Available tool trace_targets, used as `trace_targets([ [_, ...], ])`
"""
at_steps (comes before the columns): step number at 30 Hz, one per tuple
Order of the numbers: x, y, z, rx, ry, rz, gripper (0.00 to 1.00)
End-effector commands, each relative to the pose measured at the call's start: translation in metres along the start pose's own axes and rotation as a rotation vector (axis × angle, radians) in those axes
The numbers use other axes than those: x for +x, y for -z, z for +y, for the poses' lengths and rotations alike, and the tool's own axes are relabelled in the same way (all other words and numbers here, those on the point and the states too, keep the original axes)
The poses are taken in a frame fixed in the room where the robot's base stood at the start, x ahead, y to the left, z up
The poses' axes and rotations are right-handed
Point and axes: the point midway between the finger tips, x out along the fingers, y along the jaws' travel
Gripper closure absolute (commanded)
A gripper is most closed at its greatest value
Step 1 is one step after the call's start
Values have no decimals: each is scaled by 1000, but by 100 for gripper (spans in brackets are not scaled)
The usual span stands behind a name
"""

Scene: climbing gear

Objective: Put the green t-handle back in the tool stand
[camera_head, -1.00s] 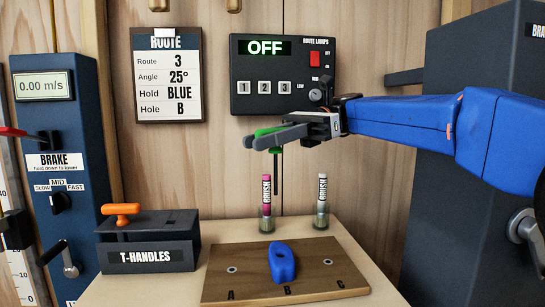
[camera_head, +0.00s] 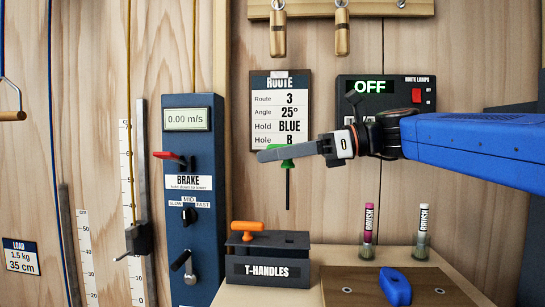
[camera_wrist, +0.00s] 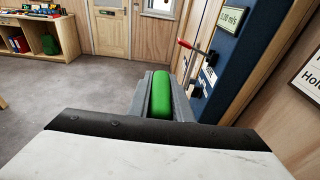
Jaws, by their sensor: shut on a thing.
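The green T-handle (camera_head: 287,163) is held in my gripper (camera_head: 275,154), its dark shaft hanging straight down in the air. In the wrist view the green grip (camera_wrist: 162,95) lies between the two grey fingers. The tool stand (camera_head: 267,259) is a dark box labelled T-HANDLES, on the bench below and a little left of the T-handle. An orange T-handle (camera_head: 247,228) stands in its left part. A dark slot or hole shows in the top at the right, too small to make out well. The shaft tip is above the stand's top and apart from it.
A wooden board (camera_head: 345,284) with a blue hold (camera_head: 395,286) lies right of the stand. Two brushes in holders, pink (camera_head: 368,222) and white (camera_head: 423,218), stand behind it. The brake panel (camera_head: 192,200) with its red lever (camera_head: 168,156) rises left of the stand.

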Motion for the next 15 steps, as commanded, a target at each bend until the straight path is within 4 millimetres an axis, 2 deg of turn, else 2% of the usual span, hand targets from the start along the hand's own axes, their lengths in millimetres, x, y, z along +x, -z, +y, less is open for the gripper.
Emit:
trace_targets([
  [15, 5, 23, -56, 2, -2, 1, 100],
])
